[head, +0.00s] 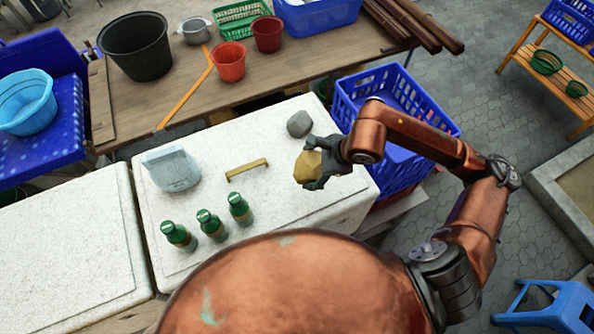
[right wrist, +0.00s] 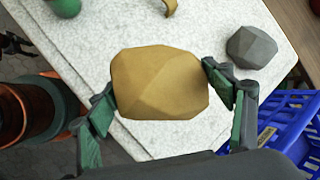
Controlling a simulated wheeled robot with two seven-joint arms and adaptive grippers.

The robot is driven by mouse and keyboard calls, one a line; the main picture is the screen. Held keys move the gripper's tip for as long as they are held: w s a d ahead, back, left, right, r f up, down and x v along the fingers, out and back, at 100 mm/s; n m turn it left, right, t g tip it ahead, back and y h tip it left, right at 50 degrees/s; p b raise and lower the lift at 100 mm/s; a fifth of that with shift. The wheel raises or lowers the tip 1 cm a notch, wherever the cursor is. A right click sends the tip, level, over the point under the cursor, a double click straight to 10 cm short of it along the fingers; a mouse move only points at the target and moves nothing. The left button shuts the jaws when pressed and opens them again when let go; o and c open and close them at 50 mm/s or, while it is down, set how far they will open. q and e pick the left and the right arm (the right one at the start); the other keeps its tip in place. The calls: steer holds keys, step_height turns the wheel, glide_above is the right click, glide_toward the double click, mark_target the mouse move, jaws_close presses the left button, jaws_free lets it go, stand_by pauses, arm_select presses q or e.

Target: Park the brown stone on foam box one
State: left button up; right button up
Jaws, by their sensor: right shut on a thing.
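The brown stone (head: 306,167) is a faceted yellow-brown lump at the right part of the middle white foam box (head: 285,205). My right gripper (head: 318,167) is shut on it. In the right wrist view the stone (right wrist: 160,82) sits between the two green-padded fingers (right wrist: 163,98), over the white lid. I cannot tell how large any gap below it is. A second white foam box (head: 65,245) stands at the left with a bare lid. No label shows which one is box one. My left gripper is not in view.
A wooden table with buckets is behind.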

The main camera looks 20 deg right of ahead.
steer(key=d+f, duration=0.1)
steer(key=w+f, duration=0.1)
steer(key=d+f, duration=0.1)
steer(key=shift+w+d+f+p, duration=0.25)
steer(key=shift+d+f+p, duration=0.05)
steer(key=shift+d, duration=0.05)
steer(key=shift+w+d+f, duration=0.4)
steer(key=shift+d+f, duration=0.05)
steer(key=shift+f, duration=0.3)
steer(key=f, duration=0.1)
steer(key=f+p, duration=0.1)
steer(key=f, duration=0.1)
steer(key=shift+w+d, duration=0.1)
steer(key=shift+d, duration=0.1)
steer(key=shift+f+p, duration=0.2)
steer(key=shift+p, duration=0.1)
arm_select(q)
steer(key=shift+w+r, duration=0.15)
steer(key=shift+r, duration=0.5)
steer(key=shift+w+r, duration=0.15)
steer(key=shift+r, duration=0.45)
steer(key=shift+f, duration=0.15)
arm_select(e)
steer(key=shift+f, duration=0.2)
steer(key=o, duration=2.1)
